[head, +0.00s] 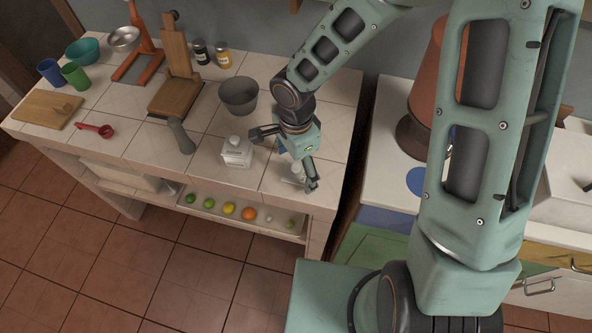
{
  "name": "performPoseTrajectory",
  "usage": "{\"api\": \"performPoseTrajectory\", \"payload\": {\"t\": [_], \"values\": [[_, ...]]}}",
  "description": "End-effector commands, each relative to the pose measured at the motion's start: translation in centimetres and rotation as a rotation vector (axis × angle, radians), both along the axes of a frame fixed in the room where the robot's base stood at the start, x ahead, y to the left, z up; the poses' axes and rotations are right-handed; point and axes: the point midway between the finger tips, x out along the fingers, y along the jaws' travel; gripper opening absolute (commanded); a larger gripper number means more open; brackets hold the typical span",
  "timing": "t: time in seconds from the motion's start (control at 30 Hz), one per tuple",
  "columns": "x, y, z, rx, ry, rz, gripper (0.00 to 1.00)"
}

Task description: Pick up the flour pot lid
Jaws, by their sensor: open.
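A white square pot (237,153) with a dark label and a small round top stands near the front of the tiled counter. I cannot tell whether it is the flour pot. A small pale object (297,171) lies on the counter just right of it, partly hidden by my gripper; it may be the lid, but it is too small to tell. My gripper (284,163) is open and points down over the counter. One finger is spread left, behind the pot, and the other reaches down to the right, beside the pale object. Nothing shows held between the fingers.
A grey bowl (239,95) stands behind the pot. A wooden stand (177,92) and a dark-handled tool (181,135) are to the left. A shelf below holds several fruits (249,213). A gap separates the counter from the right-hand cabinet (385,190).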

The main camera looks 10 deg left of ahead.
Motion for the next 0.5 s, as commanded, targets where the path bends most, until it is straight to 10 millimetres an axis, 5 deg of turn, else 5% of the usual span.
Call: {"api": "performPoseTrajectory", "payload": {"t": [0.2, 0.5], "values": [[0.01, 0.0, 0.0, 0.0, 0.0, 0.0, 0.84], [0.01, 0.0, 0.01, 0.0, 0.0, 0.0, 0.51]]}}
